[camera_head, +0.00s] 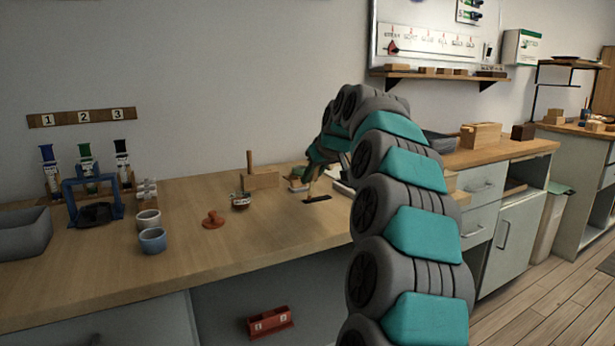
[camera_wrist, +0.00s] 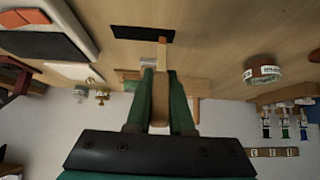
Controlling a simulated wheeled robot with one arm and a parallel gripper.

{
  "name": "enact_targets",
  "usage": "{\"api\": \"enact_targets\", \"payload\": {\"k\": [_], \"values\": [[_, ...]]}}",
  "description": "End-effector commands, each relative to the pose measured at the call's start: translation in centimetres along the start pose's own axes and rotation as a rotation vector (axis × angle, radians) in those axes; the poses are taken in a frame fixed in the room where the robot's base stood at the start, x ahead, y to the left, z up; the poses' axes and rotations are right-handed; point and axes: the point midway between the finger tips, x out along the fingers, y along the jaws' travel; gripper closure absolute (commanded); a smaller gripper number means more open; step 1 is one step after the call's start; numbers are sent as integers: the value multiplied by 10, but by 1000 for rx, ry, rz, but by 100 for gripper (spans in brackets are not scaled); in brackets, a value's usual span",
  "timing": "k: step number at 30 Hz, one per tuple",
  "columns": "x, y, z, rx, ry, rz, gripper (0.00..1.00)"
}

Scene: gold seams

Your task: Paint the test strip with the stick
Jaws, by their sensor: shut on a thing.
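My gripper (camera_wrist: 162,78) is shut on a light wooden stick (camera_wrist: 160,100), which sticks out past the green fingers. In the wrist view the stick's tip overlaps the edge of a small black strip (camera_wrist: 140,34) lying flat on the table; I cannot tell if they touch. No paint shows clearly on the strip or the tip.
A small labelled jar (camera_head: 240,202) stands left of the strip, also in the wrist view (camera_wrist: 263,72). A wooden block with a post (camera_head: 261,180) is behind it. The table front is clear.

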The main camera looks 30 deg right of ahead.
Motion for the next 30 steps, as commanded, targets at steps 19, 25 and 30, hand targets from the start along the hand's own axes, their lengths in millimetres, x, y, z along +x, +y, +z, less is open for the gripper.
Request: {"api": "enact_targets", "payload": {"k": [19,25,30], "values": [[-1,25,0,1,-3,0,100],[-1,33,0,0,-1,-1,100],[0,39,0,1,-1,0,100]]}}
